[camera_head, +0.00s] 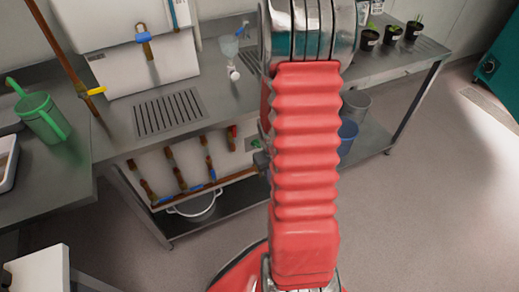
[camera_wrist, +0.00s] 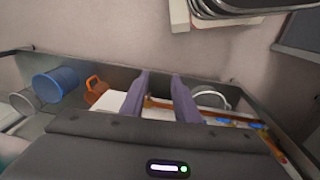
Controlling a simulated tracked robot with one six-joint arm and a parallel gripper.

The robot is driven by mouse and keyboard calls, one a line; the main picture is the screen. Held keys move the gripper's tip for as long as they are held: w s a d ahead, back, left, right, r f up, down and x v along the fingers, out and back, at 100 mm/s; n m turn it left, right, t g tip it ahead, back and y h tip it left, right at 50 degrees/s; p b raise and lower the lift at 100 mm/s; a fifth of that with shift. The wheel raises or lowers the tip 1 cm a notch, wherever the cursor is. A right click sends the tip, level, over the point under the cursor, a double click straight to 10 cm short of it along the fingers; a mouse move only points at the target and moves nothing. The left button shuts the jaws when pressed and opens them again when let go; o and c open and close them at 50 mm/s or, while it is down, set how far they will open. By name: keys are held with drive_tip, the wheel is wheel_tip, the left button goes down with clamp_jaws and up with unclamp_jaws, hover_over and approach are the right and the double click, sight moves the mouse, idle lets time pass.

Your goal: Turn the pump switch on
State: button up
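A small green fitting (camera_head: 254,144), which looks like the pump switch, sits on the pale panel under the bench, just left of my red arm. Its position, on or off, is too small to tell. In the wrist view I cannot make out the switch. My gripper (camera_wrist: 158,95) shows there as two purple-grey fingers, apart, with nothing held between them. They point toward the pale panel and pipes below the bench. In the head view my arm hides most of the gripper.
The steel bench (camera_head: 215,100) has pipes with valves (camera_head: 181,178) below it. A green watering can (camera_head: 42,117) is at left. Floor at right is clear.

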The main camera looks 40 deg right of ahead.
sight(258, 147)
drive_tip(key=w+d+f+n+t+h, duration=0.1)
drive_tip(key=d+f+n+t, duration=0.25)
drive_tip(key=f, duration=0.95)
drive_tip(key=w+d+f+n+t, duration=0.15)
drive_tip(key=f+t, duration=0.35)
drive_tip(key=f, duration=0.9)
drive_tip(key=w+d+r+n+t+h, duration=0.1)
drive_tip(key=w+r+n+t, duration=0.1)
drive_tip(key=r+t, duration=0.2)
drive_tip(key=w+r+n+t+h, duration=0.1)
drive_tip(key=r+t, duration=0.3)
drive_tip(key=r, duration=0.5)
drive_tip(key=shift+w+d+r+n+t+h, duration=0.15)
drive_tip(key=shift+w+d+n+t+h, duration=0.3)
drive_tip(key=shift+w, duration=0.35)
drive_tip(key=shift+w, duration=0.1)
drive_tip(key=x, duration=1.3)
drive_tip(key=shift+w, duration=0.3)
